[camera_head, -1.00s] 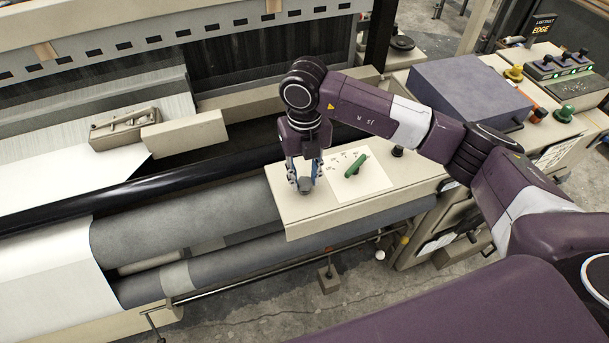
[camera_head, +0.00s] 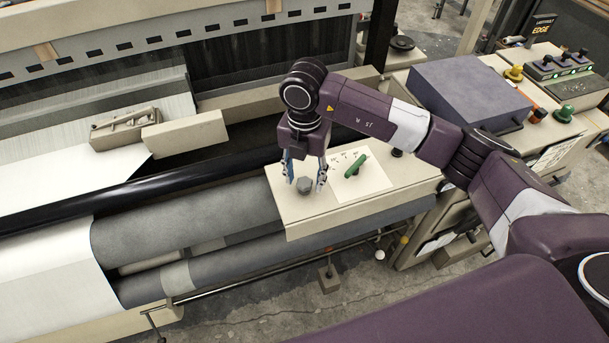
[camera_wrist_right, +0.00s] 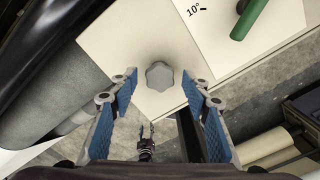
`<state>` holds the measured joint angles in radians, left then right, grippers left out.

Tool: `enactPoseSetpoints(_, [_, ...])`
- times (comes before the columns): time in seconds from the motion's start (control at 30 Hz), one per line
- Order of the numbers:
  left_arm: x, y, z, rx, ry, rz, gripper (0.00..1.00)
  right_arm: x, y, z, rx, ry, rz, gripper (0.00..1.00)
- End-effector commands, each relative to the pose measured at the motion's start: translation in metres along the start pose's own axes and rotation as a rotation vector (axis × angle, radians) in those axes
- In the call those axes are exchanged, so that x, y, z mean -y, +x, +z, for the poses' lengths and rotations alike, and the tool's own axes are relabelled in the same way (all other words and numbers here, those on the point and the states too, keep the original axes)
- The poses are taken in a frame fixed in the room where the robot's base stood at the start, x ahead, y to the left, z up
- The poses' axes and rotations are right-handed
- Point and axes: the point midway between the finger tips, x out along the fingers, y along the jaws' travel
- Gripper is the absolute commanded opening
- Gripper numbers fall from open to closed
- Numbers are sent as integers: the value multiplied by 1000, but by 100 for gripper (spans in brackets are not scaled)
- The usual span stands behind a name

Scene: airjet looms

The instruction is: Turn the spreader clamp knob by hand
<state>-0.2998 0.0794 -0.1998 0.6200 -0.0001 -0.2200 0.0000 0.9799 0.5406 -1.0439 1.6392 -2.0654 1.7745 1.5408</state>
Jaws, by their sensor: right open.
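The spreader clamp knob (camera_head: 305,185) is a small grey lobed knob on a beige panel (camera_head: 290,212). In the right wrist view the knob (camera_wrist_right: 159,76) is centred just beyond the fingertips. My right gripper (camera_head: 306,180) points down over it, with its blue-padded fingers spread on either side. In the right wrist view my right gripper (camera_wrist_right: 160,84) is open and empty, with gaps between fingers and knob. A small dark two-pronged shape low in that view looks like my left gripper (camera_wrist_right: 146,140); its opening is too small to judge.
A green lever (camera_head: 356,166) on a white marked plate (camera_head: 370,182) stands close to the right of the gripper. A dark roller (camera_head: 190,180) and grey cloth rolls lie to the left. A blue-grey box (camera_head: 468,90) stands at the back right.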

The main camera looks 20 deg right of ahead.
Motion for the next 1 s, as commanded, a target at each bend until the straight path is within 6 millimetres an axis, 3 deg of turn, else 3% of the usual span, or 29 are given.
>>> enactPoseSetpoints(0.27, [0, -5, 0, 1, 0, 0, 41, 0, -8, 0, 1, -2, 1, 44])
enactPoseSetpoints(0.8, [0, -33, -3, 1, 0, 0, 41, 0, -60, 0, 0, -3, 1, 44])
enactPoseSetpoints(1.0, [0, -32, -3, 0, 0, 0, 41, 0, -60, 0, 0, -3, 0, 44])
